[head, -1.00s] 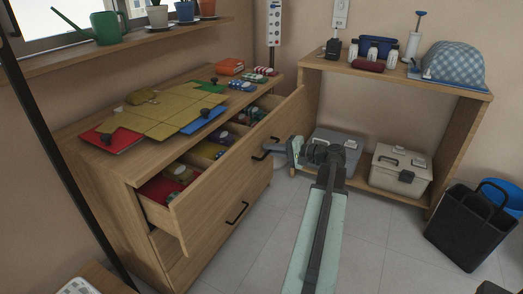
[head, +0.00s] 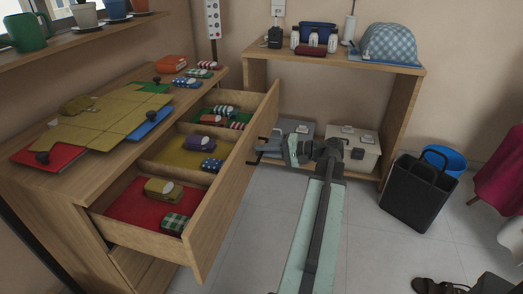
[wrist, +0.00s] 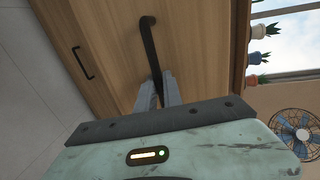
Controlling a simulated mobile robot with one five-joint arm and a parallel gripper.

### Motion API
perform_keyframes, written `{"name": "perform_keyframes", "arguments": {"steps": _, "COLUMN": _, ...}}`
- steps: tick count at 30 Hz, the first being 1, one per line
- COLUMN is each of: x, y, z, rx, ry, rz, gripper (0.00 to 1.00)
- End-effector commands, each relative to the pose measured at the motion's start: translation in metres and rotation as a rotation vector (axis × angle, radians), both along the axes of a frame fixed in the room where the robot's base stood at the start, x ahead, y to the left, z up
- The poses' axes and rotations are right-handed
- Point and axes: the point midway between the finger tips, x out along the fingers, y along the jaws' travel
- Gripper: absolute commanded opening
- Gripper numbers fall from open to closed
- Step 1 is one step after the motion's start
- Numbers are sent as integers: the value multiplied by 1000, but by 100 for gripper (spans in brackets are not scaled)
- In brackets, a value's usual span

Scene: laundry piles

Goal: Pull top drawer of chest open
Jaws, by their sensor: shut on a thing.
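The wooden chest (head: 50,198) stands at the left in the head view. Its top drawer (head: 222,205) is pulled well out, showing red, yellow and green lined compartments with folded cloths inside. My gripper (head: 268,148) is at the far part of the drawer front. In the wrist view, the two grey fingers (wrist: 158,95) are closed around the lower end of the dark bar handle (wrist: 149,45) on the wooden front. The part of the handle between the fingers is hidden. A second dark handle (wrist: 83,63) shows on a lower drawer front.
A folded yellow-brown cloth board (head: 95,122) lies on the chest top. A black bag (head: 415,195) and blue bucket (head: 445,160) stand at right. The grey floor between is clear.

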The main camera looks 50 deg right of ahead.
Motion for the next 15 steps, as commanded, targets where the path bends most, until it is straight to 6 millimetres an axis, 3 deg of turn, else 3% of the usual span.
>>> {"name": "perform_keyframes", "arguments": {"steps": 5, "x": 5, "y": 2, "z": 1, "rx": 0, "ry": -4, "rz": 0, "gripper": 0}}
{"name": "perform_keyframes", "arguments": {"steps": 6, "x": 6, "y": 2, "z": 1, "rx": 0, "ry": -4, "rz": 1, "gripper": 16}}
{"name": "perform_keyframes", "arguments": {"steps": 7, "x": 6, "y": 3, "z": 1, "rx": 1, "ry": -4, "rz": 3, "gripper": 20}}
{"name": "perform_keyframes", "arguments": {"steps": 15, "x": 6, "y": 6, "z": 1, "rx": 1, "ry": -2, "rz": 9, "gripper": 20}}
